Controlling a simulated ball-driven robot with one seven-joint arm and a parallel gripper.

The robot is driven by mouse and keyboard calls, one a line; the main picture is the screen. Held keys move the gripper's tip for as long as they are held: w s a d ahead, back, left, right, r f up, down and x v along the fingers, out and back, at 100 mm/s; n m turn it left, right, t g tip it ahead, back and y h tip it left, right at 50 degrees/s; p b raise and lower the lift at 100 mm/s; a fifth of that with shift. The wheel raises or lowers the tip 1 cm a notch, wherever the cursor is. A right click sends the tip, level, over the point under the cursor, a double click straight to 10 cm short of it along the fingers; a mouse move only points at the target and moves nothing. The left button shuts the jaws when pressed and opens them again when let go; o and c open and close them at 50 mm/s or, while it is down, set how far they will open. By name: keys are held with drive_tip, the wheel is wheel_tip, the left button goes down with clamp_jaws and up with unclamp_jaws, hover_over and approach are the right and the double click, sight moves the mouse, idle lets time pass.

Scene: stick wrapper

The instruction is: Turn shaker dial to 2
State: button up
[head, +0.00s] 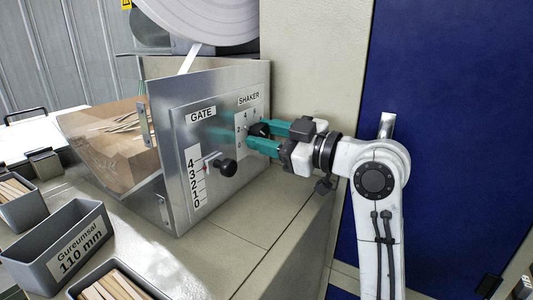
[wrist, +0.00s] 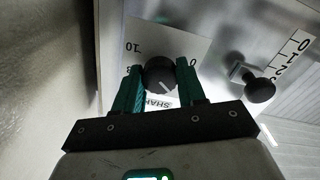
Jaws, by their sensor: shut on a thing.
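The shaker dial (head: 258,130) is a round black knob on the metal front panel, under the SHAKER label (head: 249,98). Printed numbers surround it, partly hidden by my gripper. In the wrist view the dial (wrist: 159,74) shows a pale pointer line; the picture is upside down there, with 10 and 0 readable beyond the knob. I cannot tell the exact number it points at. My gripper (head: 262,137) comes from the right with its teal fingers on either side of the dial, shut on it. The fingers also show in the wrist view (wrist: 159,82).
The black gate knob (head: 227,167) on its numbered slot sits left of and below the dial, close to my gripper. Grey bins (head: 62,247) of sticks stand at the lower left. A cardboard-coloured hopper load (head: 112,145) lies left of the panel. A blue wall (head: 455,120) is at right.

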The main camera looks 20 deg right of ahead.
drive_tip(key=shift+f+n+b, duration=0.15)
drive_tip(key=shift+n+b, duration=1.15)
drive_tip(key=shift+b, duration=0.1)
drive_tip(key=shift+n, duration=0.3)
drive_tip(key=o, duration=1.1)
drive_tip(key=shift+c, duration=0.2)
drive_tip(key=shift+r, duration=0.25)
